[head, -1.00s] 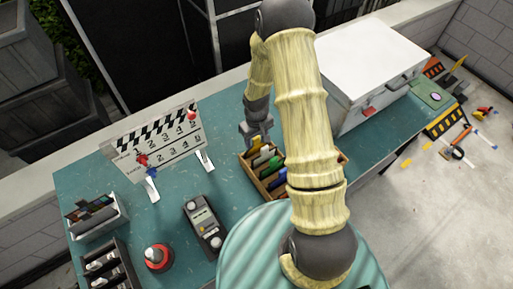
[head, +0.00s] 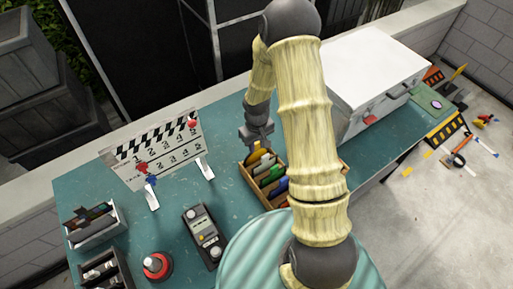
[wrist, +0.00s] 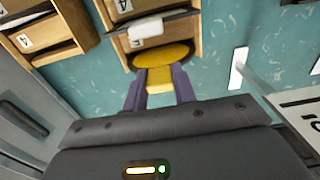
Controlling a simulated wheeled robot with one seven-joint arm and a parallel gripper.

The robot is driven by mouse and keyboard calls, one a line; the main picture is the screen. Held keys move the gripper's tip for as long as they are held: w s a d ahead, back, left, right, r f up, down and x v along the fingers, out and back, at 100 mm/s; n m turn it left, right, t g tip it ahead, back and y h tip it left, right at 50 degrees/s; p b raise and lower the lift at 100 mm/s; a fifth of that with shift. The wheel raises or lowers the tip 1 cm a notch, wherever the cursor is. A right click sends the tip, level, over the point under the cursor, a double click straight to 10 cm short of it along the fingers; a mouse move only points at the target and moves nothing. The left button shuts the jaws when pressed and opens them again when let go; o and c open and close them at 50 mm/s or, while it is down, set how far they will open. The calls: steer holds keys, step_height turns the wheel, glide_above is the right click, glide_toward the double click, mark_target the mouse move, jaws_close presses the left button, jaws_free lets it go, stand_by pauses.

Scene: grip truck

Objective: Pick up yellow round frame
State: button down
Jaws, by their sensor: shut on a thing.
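The yellow round frame (wrist: 163,54) shows in the wrist view as a yellow piece with a rounded far end and a flat tab. My gripper (wrist: 160,88) is shut on the tab, with one purple finger on each side. In the head view my gripper (head: 257,136) is at the back left end of a wooden box (head: 251,185). The yellow frame (head: 256,156) is just under the fingers there, at that end of the box. I cannot tell whether it is clear of the box.
The wooden box holds several coloured pieces. A clapperboard (head: 156,150) stands to the left. A white case (head: 375,70) stands to the right. A handheld meter (head: 204,236) and a red-topped round object (head: 157,265) lie nearer me. The teal table (head: 225,175) is bare between clapperboard and box.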

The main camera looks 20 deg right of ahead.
step_height(320, 180, up, 8)
steer(key=shift+r+b, duration=0.25)
steer(key=shift+b, duration=0.75)
